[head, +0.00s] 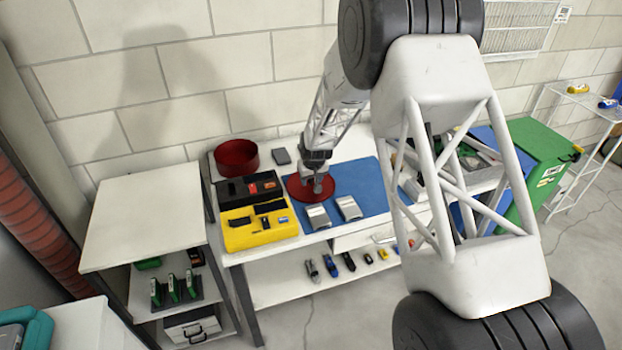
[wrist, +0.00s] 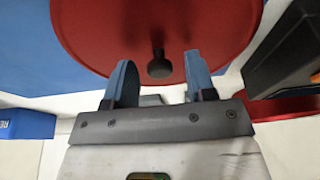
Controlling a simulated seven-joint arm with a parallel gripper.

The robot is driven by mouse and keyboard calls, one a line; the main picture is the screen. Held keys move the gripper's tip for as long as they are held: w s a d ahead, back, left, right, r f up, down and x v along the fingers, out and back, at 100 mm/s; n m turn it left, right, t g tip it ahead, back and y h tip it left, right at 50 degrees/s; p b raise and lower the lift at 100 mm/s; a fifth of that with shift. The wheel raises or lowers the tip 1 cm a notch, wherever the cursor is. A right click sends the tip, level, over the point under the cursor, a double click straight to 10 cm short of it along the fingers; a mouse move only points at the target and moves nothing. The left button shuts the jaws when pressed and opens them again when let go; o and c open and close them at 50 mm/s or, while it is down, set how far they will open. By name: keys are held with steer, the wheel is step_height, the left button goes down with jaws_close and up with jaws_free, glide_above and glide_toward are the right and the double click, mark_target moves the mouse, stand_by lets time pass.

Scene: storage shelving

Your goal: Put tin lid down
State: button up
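The red round tin lid (head: 297,190) appears to lie flat on the blue mat (head: 352,181) on the workbench. In the wrist view the lid (wrist: 105,35) fills the top middle, with its dark round knob (wrist: 159,66) near its lower edge. My gripper (head: 318,187) is at the lid in the head view and covers part of it. In the wrist view my gripper (wrist: 159,72) has its two blue fingers apart, with the knob between and a visible gap on each side. The open red tin (head: 237,168) stands at the back left of the bench.
A black case (head: 233,190) and a yellow case (head: 240,238) lie left of the lid. Two grey items (head: 318,217) sit in front of it. A small dark box (head: 281,156) lies behind.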

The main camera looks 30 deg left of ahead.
steer(key=v, duration=1.2)
stand_by(0.5)
steer(key=shift+r, duration=0.1)
stand_by(0.4)
steer(key=s+d+r+m, duration=0.1)
steer(key=s+d+r, duration=0.3)
steer(key=d+r, duration=0.5)
steer(key=s+d+r+m+h, duration=0.1)
steer(key=s+d+r+m, duration=0.3)
steer(key=d, duration=0.9)
steer(key=s+d+r+n, duration=0.1)
steer(key=s+d+r, duration=0.2)
steer(key=d+r, duration=0.65)
steer(key=s+d+r+m, duration=0.3)
steer(key=s+d, duration=1.2)
steer(key=d, duration=0.1)
steer(key=s+d+f+m, duration=0.1)
steer(key=s+d, duration=0.3)
steer(key=s, duration=0.4)
steer(key=s+d+m+h, duration=0.1)
steer(key=s+d, duration=0.3)
steer(key=s, duration=0.4)
steer(key=shift+d+f, duration=0.15)
steer(key=shift+f, duration=0.25)
